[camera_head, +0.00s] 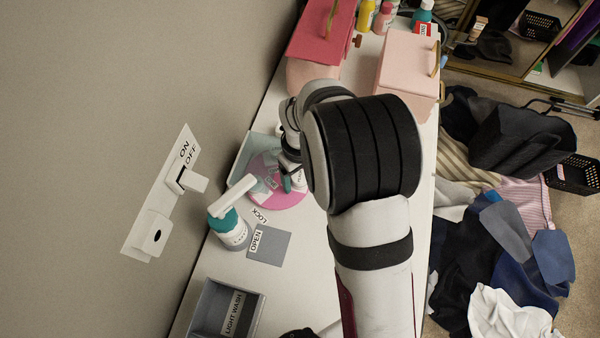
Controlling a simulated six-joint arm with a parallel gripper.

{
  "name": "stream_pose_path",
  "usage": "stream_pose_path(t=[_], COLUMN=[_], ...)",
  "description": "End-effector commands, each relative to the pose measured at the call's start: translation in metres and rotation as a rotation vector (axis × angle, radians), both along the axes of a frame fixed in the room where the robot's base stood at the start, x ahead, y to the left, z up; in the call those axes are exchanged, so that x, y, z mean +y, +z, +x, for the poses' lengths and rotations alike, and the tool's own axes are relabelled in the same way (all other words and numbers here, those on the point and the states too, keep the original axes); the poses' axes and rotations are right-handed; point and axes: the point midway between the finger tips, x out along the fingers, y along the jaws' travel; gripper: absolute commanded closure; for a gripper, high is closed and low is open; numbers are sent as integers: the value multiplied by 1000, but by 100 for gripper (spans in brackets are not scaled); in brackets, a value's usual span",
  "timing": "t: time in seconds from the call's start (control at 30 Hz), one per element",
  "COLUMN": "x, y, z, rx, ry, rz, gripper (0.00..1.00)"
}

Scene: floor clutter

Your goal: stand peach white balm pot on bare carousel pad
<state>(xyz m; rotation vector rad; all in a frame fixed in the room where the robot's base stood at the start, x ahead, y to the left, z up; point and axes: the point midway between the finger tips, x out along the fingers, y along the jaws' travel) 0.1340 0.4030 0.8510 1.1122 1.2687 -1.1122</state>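The carousel is a pink disc (290,199) on a pale teal base (243,152), on the white counter near the wall. Small labelled pads or items sit on the disc, partly covered by my arm. A white and teal item (297,182) shows at the disc's right part, under my wrist; I cannot tell if it is held or standing. I cannot make out the peach white balm pot for certain, nor which pad is bare. My gripper (290,165) is over the disc, mostly hidden by my wrist, and its fingers cannot be read.
A white and teal pump bottle (232,230) stands just left of the carousel, near a grey OPEN plate (270,246). A grey LIGHT WASH bin (258,311) is at front. Red (320,32) and peach (408,62) boxes stand behind. A switch panel (165,190) juts from the wall.

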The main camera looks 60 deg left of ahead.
Motion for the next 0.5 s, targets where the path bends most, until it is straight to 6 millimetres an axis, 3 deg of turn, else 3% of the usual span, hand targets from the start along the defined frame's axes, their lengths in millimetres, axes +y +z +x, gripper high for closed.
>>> stream_pose_path(t=[0.27, 0.5], x=[1, 1], y=[8, 72], z=[0, 1], rx=[-1, -3], ry=[-1, 0], rz=[2, 5], gripper=[23, 23])
